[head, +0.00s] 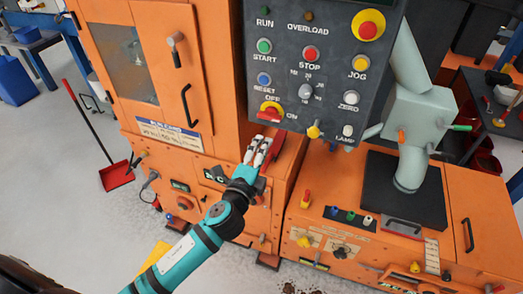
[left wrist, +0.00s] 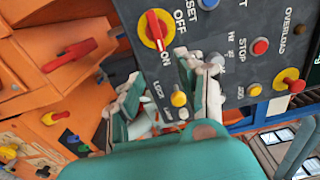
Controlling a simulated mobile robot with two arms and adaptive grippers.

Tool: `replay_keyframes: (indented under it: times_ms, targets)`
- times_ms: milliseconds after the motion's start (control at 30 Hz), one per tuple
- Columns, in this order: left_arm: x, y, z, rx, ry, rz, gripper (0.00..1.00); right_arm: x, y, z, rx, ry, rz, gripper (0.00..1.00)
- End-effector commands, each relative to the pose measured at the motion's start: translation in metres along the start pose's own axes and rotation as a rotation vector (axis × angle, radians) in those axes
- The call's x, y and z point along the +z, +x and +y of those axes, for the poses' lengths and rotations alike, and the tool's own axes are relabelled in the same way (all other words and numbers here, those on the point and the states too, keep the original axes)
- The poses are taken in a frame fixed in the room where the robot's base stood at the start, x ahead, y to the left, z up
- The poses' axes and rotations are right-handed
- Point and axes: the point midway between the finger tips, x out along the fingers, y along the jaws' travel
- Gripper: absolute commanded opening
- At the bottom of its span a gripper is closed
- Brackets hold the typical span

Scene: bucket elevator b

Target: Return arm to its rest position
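My left arm, teal and black, reaches up from the bottom of the head view. My left gripper (head: 262,146) is just below the lower left corner of the dark control panel (head: 318,60). In the left wrist view its two pale fingers (left wrist: 168,80) stand apart with nothing held between them. The red rotary switch (head: 270,112) on its yellow disc is just above the fingertips. It also shows in the left wrist view (left wrist: 155,30), apart from the fingers, with its handle slanting toward ON. My right gripper is not in view.
The orange machine (head: 152,115) stands close on the left and beneath the gripper. A red lever (left wrist: 68,55) is near it. A grey-green funnel unit (head: 420,125) stands at the right. A red dustpan (head: 116,176) lies on the floor at left, where there is open floor.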

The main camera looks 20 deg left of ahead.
Motion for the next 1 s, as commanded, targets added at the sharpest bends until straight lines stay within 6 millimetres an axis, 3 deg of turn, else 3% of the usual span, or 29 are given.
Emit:
replay_keyframes:
  times_ms: [300, 367, 433, 567, 667, 800, 867, 1000]
  targets:
    - [0.000, 0.001, 0.003, 0.006, -0.003, 0.000, 0.38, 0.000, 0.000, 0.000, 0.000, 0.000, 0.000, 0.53]
    - [0.001, 0.001, 0.013, 0.027, -0.015, -0.002, 0.38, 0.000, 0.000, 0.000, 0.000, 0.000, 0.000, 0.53]
    - [0.004, 0.001, 0.038, 0.076, -0.043, -0.008, 0.38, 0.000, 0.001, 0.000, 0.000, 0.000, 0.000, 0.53]
    - [0.013, -0.006, 0.118, 0.237, -0.148, -0.035, 0.38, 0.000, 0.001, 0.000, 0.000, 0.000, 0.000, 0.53]
    - [0.022, -0.025, 0.193, 0.386, -0.259, -0.078, 0.38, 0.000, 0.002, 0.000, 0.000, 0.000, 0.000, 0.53]
    - [0.032, -0.069, 0.291, 0.582, -0.421, -0.163, 0.38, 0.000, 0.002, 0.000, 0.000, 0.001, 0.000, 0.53]
    - [0.036, -0.094, 0.330, 0.661, -0.491, -0.211, 0.38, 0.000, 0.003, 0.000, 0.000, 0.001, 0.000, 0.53]
    - [0.042, -0.164, 0.412, 0.832, -0.653, -0.342, 0.38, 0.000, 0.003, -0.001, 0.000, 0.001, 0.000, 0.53]
